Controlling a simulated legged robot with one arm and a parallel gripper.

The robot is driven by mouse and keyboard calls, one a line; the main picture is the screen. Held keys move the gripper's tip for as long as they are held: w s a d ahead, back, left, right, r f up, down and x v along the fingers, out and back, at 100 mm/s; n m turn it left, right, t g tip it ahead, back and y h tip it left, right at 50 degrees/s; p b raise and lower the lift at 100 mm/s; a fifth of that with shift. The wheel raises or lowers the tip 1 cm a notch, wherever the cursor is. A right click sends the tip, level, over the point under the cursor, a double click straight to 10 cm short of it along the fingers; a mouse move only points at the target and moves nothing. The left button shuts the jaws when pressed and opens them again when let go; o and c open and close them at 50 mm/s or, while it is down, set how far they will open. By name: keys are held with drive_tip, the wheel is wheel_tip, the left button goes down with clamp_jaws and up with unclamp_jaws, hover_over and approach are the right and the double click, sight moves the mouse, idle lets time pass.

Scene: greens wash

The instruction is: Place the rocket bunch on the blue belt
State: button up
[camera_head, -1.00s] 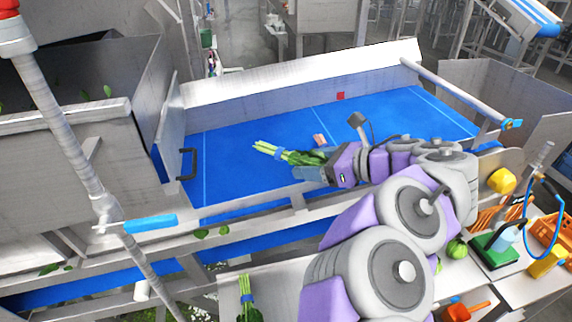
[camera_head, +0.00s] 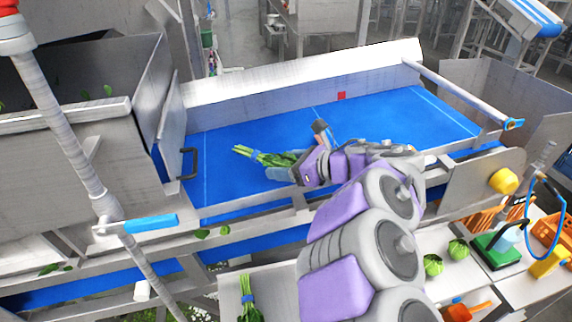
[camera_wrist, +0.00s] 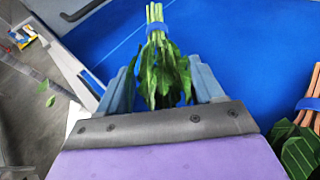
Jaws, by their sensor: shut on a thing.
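My gripper (camera_head: 281,173) is over the near part of the blue belt (camera_head: 232,190), shut on a green leafy bunch (camera_head: 258,154) with pale stems and a blue band, which I take as the rocket bunch. In the wrist view the bunch's leaves (camera_wrist: 160,68) sit between the two grey-blue fingers (camera_wrist: 160,88), and its stems point away over the belt (camera_wrist: 255,45). I cannot tell whether the bunch touches the belt. A second bunch with reddish-brown stems (camera_wrist: 307,112) lies to the right of my gripper; its stems show just behind my gripper in the head view (camera_head: 321,130).
Another green bunch (camera_head: 247,292) lies on the near table (camera_head: 230,286). Two round green heads (camera_head: 433,265), a green scale (camera_head: 497,246) and an orange crate (camera_head: 552,236) are at the right. A metal rail edges the belt's near side. The belt's left and far right are clear.

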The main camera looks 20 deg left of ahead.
drive_tip(key=shift+s+b+x, duration=0.2)
drive_tip(key=shift+b+x, duration=0.1)
drive_tip(key=shift+x, duration=0.7)
drive_tip(key=shift+d+f+b, duration=0.25)
drive_tip(key=shift+d+b, duration=0.2)
drive_tip(key=shift+d, duration=0.2)
drive_tip(key=shift+s+f, duration=0.1)
drive_tip(key=shift+f, duration=0.1)
drive_tip(key=o, duration=1.1)
drive_tip(key=shift+f, duration=0.2)
drive_tip(key=shift+c, duration=0.2)
drive_tip(key=shift+s+r, duration=0.1)
drive_tip(key=shift+a+r+p, duration=0.1)
drive_tip(key=shift+r+p, duration=0.45)
drive_tip(key=shift+p, duration=0.25)
drive_tip(key=v, duration=1.2)
drive_tip(key=shift+r, duration=0.3)
